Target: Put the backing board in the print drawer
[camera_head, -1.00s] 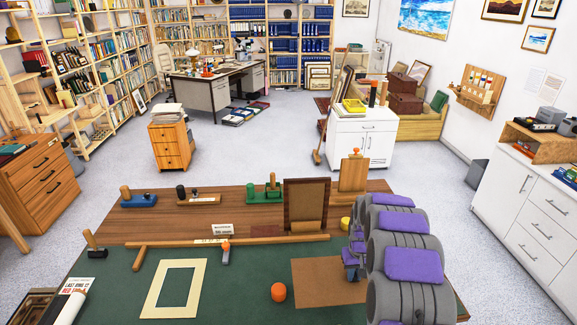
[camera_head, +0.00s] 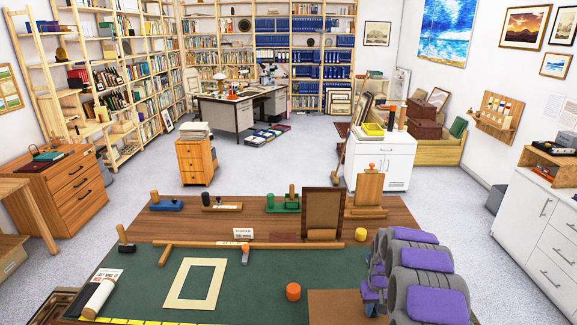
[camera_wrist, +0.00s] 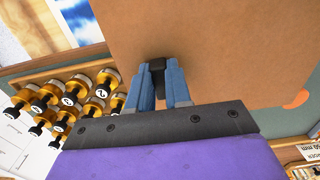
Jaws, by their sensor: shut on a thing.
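The backing board (camera_head: 333,309) is a plain brown sheet at the front right of the green-topped bench, cut off by the picture's lower edge. In the wrist view the board (camera_wrist: 215,45) fills the upper middle. My gripper (camera_wrist: 160,72) is shut on it, with a small black piece between the blue fingers at the board's edge. In the head view my gripper (camera_head: 372,297) is at the board's right side. Wooden drawer units stand at the left (camera_head: 58,200) and behind the bench (camera_head: 196,162), with their drawers shut; I cannot tell which is the print drawer.
On the bench are a cream mat frame (camera_head: 190,300), a long wooden bar (camera_head: 250,244), an orange-topped pot (camera_head: 293,291) and a brown upright frame (camera_head: 323,213). A white cabinet (camera_head: 381,160) stands beyond it. The floor (camera_head: 135,197) left of the bench is clear.

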